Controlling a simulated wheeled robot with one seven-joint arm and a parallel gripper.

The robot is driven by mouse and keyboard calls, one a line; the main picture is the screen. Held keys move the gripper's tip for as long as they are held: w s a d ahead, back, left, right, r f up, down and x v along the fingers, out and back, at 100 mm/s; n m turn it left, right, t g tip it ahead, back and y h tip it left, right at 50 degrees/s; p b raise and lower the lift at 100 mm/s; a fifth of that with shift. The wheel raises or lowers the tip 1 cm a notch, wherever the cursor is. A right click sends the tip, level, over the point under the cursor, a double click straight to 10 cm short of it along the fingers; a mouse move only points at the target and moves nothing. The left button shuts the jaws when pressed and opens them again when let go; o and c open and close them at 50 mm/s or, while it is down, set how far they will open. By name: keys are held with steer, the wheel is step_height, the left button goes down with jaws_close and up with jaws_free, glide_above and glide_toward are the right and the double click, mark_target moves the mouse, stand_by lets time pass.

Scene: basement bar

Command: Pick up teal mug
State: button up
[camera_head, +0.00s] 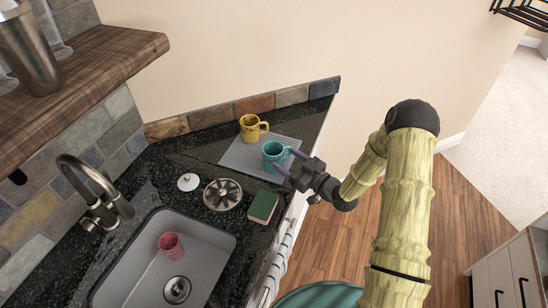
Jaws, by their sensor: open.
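The teal mug (273,155) stands upright on a grey ribbed drying mat (240,158) on the dark counter, its handle toward the right. My gripper (289,161) is open at the right side of the mug. Its two fingers reach toward the handle, one above it and one below it in the picture. I cannot tell whether the fingers touch the mug or whether the handle lies fully between them.
A yellow mug (249,128) stands just behind the teal mug on the mat. A green sponge (263,206), a metal strainer (222,194) and a white lid (188,182) lie nearer. The sink (130,268) holds a pink cup (171,246). A wooden shelf (90,65) overhangs at left.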

mark_target(281, 155)
steer(key=p+x, duration=0.1)
steer(key=x, duration=0.3)
steer(key=shift+s+r+p, duration=0.1)
steer(key=shift+r+p, duration=0.15)
steer(key=shift+p, duration=0.15)
steer(key=shift+w+a+f, duration=0.1)
steer(key=shift+w+a, duration=0.15)
steer(key=shift+a, duration=0.05)
steer(key=c, duration=0.8)
step_height(281, 155, up, 10)
steer(key=shift+r+b, duration=0.1)
steer(key=shift+b, duration=1.05)
